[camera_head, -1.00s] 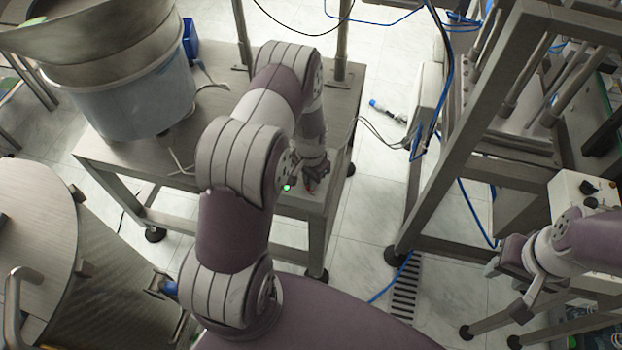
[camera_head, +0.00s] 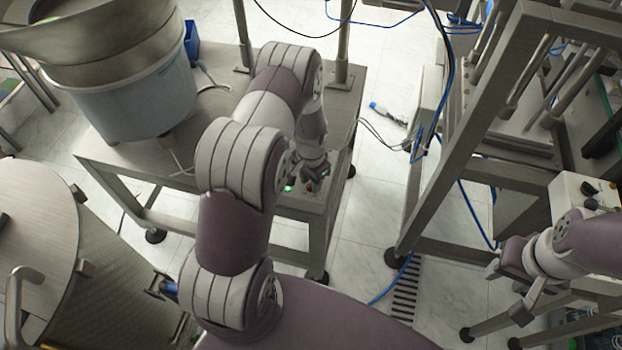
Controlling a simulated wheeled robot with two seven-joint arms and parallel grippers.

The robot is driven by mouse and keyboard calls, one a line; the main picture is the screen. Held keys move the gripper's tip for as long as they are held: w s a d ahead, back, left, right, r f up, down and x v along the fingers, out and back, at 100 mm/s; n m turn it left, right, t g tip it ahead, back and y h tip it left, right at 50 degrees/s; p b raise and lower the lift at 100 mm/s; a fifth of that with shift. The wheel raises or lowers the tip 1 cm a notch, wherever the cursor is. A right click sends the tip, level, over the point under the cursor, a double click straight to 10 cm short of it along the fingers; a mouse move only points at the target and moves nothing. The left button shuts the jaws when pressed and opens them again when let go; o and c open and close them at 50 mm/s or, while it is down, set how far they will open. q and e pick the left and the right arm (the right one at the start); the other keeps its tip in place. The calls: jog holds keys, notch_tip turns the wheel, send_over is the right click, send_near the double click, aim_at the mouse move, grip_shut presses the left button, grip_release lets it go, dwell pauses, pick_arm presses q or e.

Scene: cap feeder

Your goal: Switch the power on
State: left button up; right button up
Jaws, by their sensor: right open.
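A small control panel (camera_head: 300,203) sits on the front right corner of the metal table. It carries a lit green button (camera_head: 289,188) and a red button (camera_head: 310,187). My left gripper (camera_head: 308,176) points down just above and behind these buttons; its fingers are small and dark here, so I cannot tell whether they are open or touch anything. My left forearm hides part of the table beside the panel. My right gripper (camera_head: 508,287) is open and empty at the right, over the floor. Which control is the power switch is not readable.
A feeder bowl on a light blue drum (camera_head: 130,100) stands on the metal table (camera_head: 215,125). A metal frame (camera_head: 470,120) rises at the right, with a white knob box (camera_head: 582,188) near my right arm. Blue cables run along the floor.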

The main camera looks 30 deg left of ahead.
pick_arm(q)
jog(key=shift+w+r, duration=0.1)
jog(key=shift+r, duration=0.25)
notch_tip(320, 180, up, 12)
jog(key=b, duration=0.1)
jog(key=shift+b, duration=0.3)
